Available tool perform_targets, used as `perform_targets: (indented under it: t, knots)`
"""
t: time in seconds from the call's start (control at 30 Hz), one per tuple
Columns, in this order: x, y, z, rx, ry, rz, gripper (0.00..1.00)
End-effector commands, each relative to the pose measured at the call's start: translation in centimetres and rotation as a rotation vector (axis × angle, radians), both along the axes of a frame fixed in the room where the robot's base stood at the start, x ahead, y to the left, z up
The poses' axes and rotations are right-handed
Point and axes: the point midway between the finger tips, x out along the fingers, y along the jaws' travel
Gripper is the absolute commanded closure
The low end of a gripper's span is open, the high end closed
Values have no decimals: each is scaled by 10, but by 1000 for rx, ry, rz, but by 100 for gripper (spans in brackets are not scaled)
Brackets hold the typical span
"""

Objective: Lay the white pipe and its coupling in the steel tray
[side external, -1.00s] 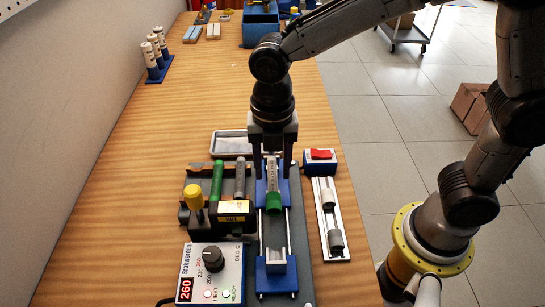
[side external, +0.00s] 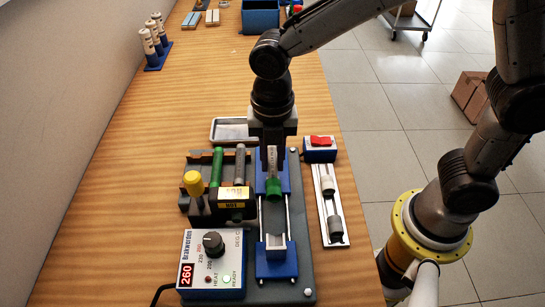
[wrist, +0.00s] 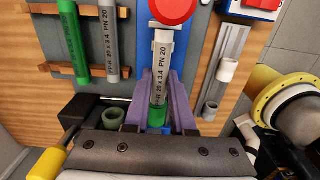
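The white pipe (wrist: 161,60) lies along the blue slide jig (side external: 276,262), with its green coupling (side external: 273,188) on the near end. The coupling also shows between the fingers in the wrist view (wrist: 157,116). My gripper (side external: 272,150) is over the jig, its two fingers close against the pipe's sides, shut on it. A red round knob (wrist: 172,8) covers the pipe's far end in the wrist view. I cannot tell whether the pipe is lifted. The steel tray (side external: 230,122) is flat and partly visible on the table behind the jig, to the left of my gripper.
A heater with a yellow handle (side external: 194,182) and a control box (side external: 212,258) stand at left. A green pipe (side external: 217,166) and a grey pipe (side external: 240,164) lie on a rack. A rail (side external: 330,205) with fittings and a red-switch box (side external: 320,148) are at right.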

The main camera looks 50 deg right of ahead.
Motion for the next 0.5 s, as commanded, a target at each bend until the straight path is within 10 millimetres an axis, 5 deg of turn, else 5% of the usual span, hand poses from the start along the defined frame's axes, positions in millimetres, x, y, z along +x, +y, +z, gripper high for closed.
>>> perform_targets:
  t: [0.5]
  knots:
    - [1,0,20,1,-4,0,100]
